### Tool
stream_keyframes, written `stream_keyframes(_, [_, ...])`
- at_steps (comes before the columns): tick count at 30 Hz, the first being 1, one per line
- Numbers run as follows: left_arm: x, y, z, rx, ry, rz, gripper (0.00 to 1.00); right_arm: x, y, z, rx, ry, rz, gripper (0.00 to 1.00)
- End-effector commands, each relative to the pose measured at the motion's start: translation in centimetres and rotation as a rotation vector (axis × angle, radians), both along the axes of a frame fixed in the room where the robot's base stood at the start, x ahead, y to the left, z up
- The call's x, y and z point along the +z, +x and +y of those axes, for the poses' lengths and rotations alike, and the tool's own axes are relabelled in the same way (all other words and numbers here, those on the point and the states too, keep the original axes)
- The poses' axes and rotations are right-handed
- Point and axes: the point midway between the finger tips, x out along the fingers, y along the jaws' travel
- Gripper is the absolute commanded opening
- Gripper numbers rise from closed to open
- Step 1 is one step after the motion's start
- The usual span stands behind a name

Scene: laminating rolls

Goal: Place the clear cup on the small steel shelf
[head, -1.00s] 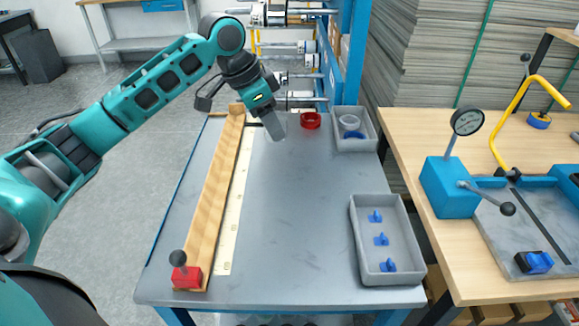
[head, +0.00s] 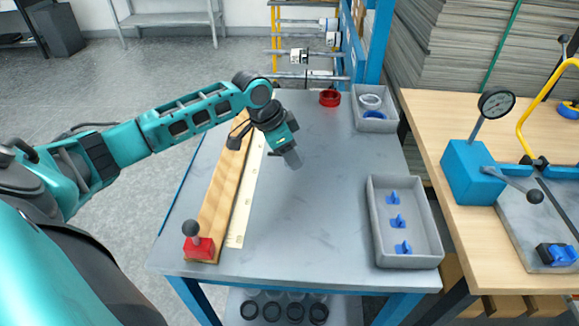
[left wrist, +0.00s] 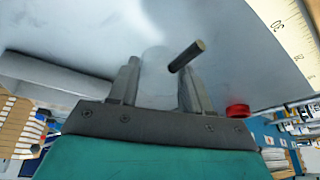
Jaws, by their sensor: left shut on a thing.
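My left gripper (head: 291,160) hangs over the grey table (head: 320,225), right of the wooden strip. Its fingers (left wrist: 158,85) are shut on a pale, see-through thing, which looks like the clear cup (left wrist: 157,60); in the head view it is too small and faint to separate from the fingertips. The gap down to the table cannot be judged. A grey steel shelf unit (head: 168,19) stands at the far back left, away from the gripper. Another shelf (head: 345,308) under the table holds several dark round items. My right gripper is out of view.
A red ring (head: 329,98) and a grey bin with rings (head: 376,121) are at the table's back. A tray with blue pieces (head: 405,256) lies front right. A red block with a knob (head: 199,247) sits on the wooden strip (head: 218,205). The table's middle is clear.

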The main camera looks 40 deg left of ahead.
Motion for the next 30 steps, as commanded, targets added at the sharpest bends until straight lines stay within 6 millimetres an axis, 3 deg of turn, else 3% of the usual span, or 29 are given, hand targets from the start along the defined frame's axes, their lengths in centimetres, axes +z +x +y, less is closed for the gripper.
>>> stream_keyframes(3, [-2.6, -0.1, -0.1, 0.0, -0.002, 0.004, 0.19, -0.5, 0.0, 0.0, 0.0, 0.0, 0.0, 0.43])
stream_keyframes(6, [-3.9, -0.1, 0.0, 0.0, -0.001, 0.002, 0.19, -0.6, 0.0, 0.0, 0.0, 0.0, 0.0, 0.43])
stream_keyframes(19, [-4.6, 0.0, -0.1, 0.0, 0.0, 0.001, 0.19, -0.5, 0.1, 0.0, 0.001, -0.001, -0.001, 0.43])
stream_keyframes(20, [-4.6, 0.0, -0.1, 0.0, -0.001, 0.001, 0.49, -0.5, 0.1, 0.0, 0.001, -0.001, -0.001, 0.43])
stream_keyframes(27, [-4.6, 0.0, -0.1, 0.0, -0.001, 0.001, 0.72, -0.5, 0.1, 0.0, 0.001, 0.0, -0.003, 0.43])
stream_keyframes(30, [-4.6, 0.0, -0.1, 0.0, -0.001, 0.001, 0.74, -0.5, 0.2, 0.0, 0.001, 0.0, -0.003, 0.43])
